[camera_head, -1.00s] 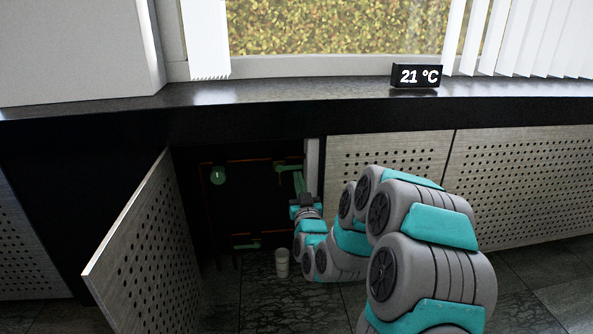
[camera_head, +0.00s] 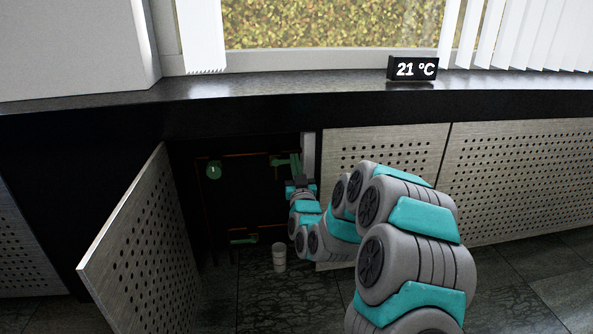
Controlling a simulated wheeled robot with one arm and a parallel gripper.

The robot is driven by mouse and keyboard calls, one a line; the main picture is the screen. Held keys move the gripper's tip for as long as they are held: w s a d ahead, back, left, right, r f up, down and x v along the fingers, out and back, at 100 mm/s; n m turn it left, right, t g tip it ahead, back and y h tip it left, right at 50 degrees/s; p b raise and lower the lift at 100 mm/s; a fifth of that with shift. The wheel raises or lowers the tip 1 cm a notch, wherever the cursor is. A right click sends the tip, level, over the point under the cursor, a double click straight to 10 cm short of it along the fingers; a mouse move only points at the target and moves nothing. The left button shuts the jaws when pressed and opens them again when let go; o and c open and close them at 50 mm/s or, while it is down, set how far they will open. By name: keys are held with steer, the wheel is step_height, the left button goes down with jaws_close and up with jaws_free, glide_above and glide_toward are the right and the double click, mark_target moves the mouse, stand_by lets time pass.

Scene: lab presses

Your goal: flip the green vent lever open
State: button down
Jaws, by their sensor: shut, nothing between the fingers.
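Inside the open cabinet, a green lever (camera_head: 281,161) sits on a pipe at the upper right, with a green part running down beside the cabinet's right side. A second green handle (camera_head: 243,240) sits lower down on another pipe. Neither is labelled, so I cannot tell from the picture which is the vent lever. My gripper (camera_head: 298,181) is inside the opening, just below the upper lever, shut and apparently empty. It covers the lower end of that lever, and whether they touch is not clear.
A round green dial (camera_head: 213,170) is at the upper left of the cabinet interior. A pale cup (camera_head: 279,257) stands on the floor below my gripper. The perforated door (camera_head: 143,250) hangs open at left; a closed panel (camera_head: 385,170) borders the opening at right.

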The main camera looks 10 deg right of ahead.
mark_target(285, 161)
steer(key=shift+w+d+f+b, duration=0.15)
steer(key=shift+w+f, duration=0.2)
steer(key=shift+w, duration=0.5)
steer(key=shift+w+a+f+b, duration=0.1)
steer(key=shift+w+f, duration=0.3)
steer(key=shift+w, duration=0.45)
steer(key=shift+w+d+f+b, duration=0.15)
steer(key=shift+w+f, duration=0.2)
steer(key=shift+w, duration=0.5)
